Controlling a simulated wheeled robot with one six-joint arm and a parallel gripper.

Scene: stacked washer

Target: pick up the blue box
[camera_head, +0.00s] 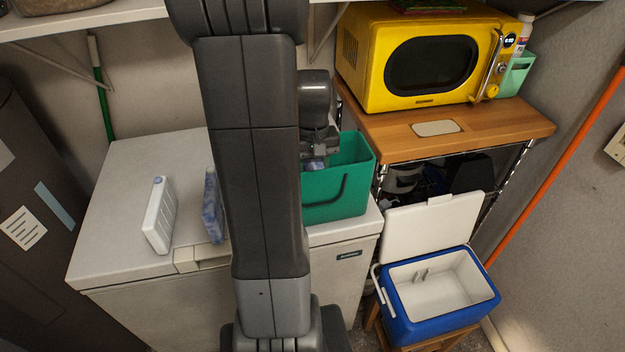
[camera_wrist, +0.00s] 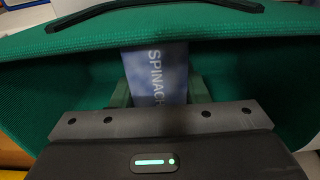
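A blue box (camera_wrist: 156,72) with white SPINACH lettering is inside the green bin (camera_head: 338,203), between the fingers of my gripper (camera_wrist: 160,92). The fingers stand close on both sides of it; whether they press on it I cannot tell. In the head view my gripper (camera_head: 318,150) reaches down into the bin's left part, with a bit of blue (camera_head: 315,164) under it. My arm hides part of the bin. A second blue-and-white patterned box (camera_head: 212,205) stands upright on the white chest freezer (camera_head: 120,230), partly behind my arm.
A white bottle-like container (camera_head: 160,215) stands on the freezer at left. A wooden-topped rack (camera_head: 470,130) with a yellow microwave (camera_head: 410,55) is right of the bin. An open blue cooler (camera_head: 440,310) sits lower right. A shelf (camera_head: 90,20) runs above.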

